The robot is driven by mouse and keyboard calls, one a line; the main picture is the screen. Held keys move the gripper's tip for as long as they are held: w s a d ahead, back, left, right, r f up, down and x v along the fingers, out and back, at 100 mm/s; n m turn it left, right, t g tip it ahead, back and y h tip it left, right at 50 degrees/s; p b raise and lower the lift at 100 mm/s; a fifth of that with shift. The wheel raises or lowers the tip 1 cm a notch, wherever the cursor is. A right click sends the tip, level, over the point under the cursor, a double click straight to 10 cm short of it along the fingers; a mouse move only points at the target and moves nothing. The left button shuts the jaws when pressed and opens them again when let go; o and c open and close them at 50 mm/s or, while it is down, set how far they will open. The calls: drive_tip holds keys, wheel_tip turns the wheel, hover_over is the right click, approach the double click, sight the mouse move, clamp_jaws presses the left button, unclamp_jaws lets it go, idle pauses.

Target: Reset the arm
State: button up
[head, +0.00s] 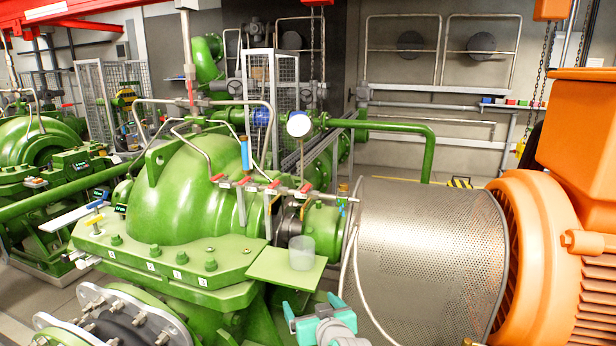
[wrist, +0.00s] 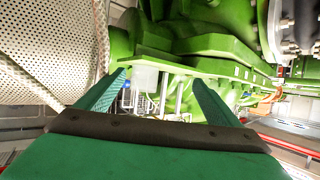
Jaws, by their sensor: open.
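My gripper (head: 312,306) is in the lower middle of the head view, its two teal fingers spread apart with nothing between them. In the wrist view my gripper (wrist: 158,93) shows its two green fingers wide apart, pointing toward the green pump. The green split-case pump (head: 190,190) fills the middle of the head view. A small green shelf plate (head: 272,268) sticks out from it, just above and behind my gripper. A clear cup (head: 301,252) stands upright on that plate. The gripper is apart from the cup in the head view.
A perforated metal guard (head: 430,255) stands right of my gripper, with an orange motor (head: 545,240) beyond it. Thin pipes with red-handled valves (head: 273,184) run above the shelf plate. A second green pump (head: 40,145) stands at the far left.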

drive_tip(key=s+d+f+m+t+h, duration=0.1)
drive_tip(key=s+f+m+h, duration=0.2)
drive_tip(key=s+f, duration=1.9)
drive_tip(key=s+a+r, duration=0.1)
drive_tip(key=s+r, duration=0.1)
drive_tip(key=s, duration=1.2)
drive_tip(key=s+r+t, duration=0.1)
drive_tip(key=s+r, duration=0.2)
drive_tip(key=s, duration=1.2)
drive_tip(key=shift+s+a+h, duration=0.2)
drive_tip(key=shift+a+h, duration=0.2)
